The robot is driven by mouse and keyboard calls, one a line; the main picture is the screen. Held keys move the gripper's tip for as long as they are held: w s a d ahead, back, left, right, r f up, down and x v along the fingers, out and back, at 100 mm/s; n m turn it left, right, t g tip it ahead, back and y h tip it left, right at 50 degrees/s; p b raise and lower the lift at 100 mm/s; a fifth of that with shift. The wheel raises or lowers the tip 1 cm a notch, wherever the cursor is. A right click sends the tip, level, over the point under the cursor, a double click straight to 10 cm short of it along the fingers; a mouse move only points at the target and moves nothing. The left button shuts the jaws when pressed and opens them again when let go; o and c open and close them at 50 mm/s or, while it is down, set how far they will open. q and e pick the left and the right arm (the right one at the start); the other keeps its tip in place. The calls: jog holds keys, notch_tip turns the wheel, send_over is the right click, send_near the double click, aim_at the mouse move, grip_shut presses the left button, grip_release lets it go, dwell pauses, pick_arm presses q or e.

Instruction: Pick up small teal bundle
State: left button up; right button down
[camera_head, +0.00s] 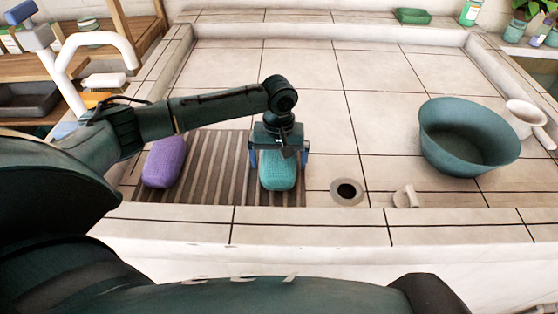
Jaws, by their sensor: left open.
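The small teal bundle (278,176) lies on the striped brown mat (219,172) near the basin's front edge, at the mat's right side. My left gripper (279,165) is directly over the bundle, pointing down. Its two blue fingers are spread open, one to the left and one to the right of the bundle. I cannot tell whether either finger touches it. The gripper body hides the bundle's far end. My right gripper is not in view.
A purple bundle (164,161) lies at the mat's left side. A drain hole (346,191) and a pale stopper (406,197) are to the right. A large teal bowl (466,136) and white cup (524,118) stand farther right. A white faucet (95,50) rises at left. The back tiles are clear.

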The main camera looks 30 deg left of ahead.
pick_arm(q)
jog(key=shift+c, duration=0.4)
jog(key=c, duration=1)
jog(key=shift+o, duration=0.2)
jog(key=shift+r, duration=0.1)
